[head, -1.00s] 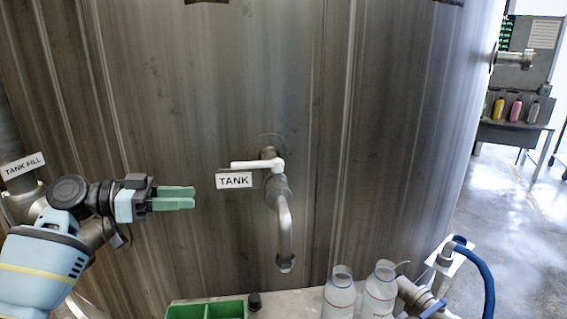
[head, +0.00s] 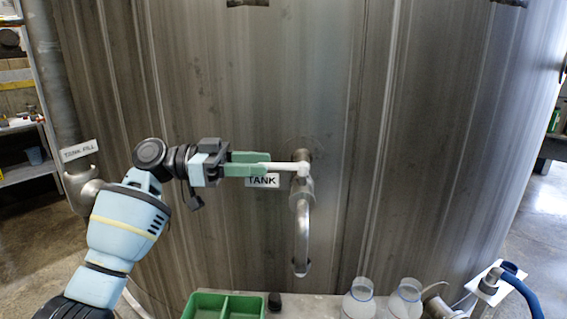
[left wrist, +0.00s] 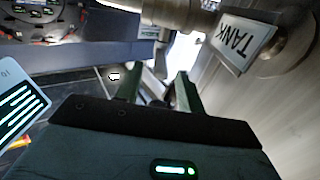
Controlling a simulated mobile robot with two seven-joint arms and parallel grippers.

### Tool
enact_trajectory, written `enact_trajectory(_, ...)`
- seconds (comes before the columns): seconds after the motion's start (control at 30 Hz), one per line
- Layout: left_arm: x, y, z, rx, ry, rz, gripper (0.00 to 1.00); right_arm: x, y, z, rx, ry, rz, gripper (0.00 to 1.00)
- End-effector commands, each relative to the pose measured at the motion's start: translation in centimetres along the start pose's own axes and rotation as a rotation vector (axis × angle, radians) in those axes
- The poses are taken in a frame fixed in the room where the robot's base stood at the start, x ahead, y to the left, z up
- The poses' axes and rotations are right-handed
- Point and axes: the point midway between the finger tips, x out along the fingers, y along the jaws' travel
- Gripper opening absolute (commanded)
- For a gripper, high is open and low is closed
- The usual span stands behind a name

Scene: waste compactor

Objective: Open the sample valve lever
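The sample valve lever (head: 290,168) is a white horizontal handle on the tank's metal tap, pointing left from the valve. My left gripper (head: 268,164), with green fingers, is at the lever's left end in the head view, and the fingers overlap and hide that end. In the left wrist view, the fingers (left wrist: 158,85) stand apart with a gap between them. I cannot tell whether they touch the lever. The metal spout (head: 301,235) hangs down below the valve. The TANK label (head: 262,181) is just below the fingers. My right gripper is not in view.
The large steel tank (head: 400,130) wall stands close behind the lever. Below are a green divided tray (head: 225,294), two clear bottles (head: 359,300) and a blue hose (head: 520,290) at right. A TANK FILL pipe (head: 85,185) is at left.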

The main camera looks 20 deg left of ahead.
Motion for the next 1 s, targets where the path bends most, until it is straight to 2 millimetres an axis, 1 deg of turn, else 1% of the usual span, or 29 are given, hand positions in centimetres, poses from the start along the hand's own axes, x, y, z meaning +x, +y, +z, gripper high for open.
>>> enact_trajectory(0.03,0.9,0.1,-0.2,0.001,0.000,0.003,0.38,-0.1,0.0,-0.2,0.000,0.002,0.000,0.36)
enact_trajectory(0.1,2.0,0.1,-0.2,0.000,0.002,0.003,0.38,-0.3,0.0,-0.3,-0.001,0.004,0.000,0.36)
enact_trajectory(0.3,4.5,0.1,-0.1,0.000,0.000,0.002,0.38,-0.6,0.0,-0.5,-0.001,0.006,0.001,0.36)
enact_trajectory(0.5,5.6,0.0,0.0,-0.001,0.000,0.000,0.38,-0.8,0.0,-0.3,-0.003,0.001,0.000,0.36)
enact_trajectory(0.73,5.6,0.0,0.0,-0.001,0.000,0.000,0.38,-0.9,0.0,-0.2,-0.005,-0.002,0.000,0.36)
enact_trajectory(0.77,5.6,0.0,0.0,-0.001,0.000,0.000,0.37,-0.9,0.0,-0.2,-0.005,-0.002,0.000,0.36)
enact_trajectory(1.0,5.6,0.0,0.0,-0.001,0.000,0.000,0.05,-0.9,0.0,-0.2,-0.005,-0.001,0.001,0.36)
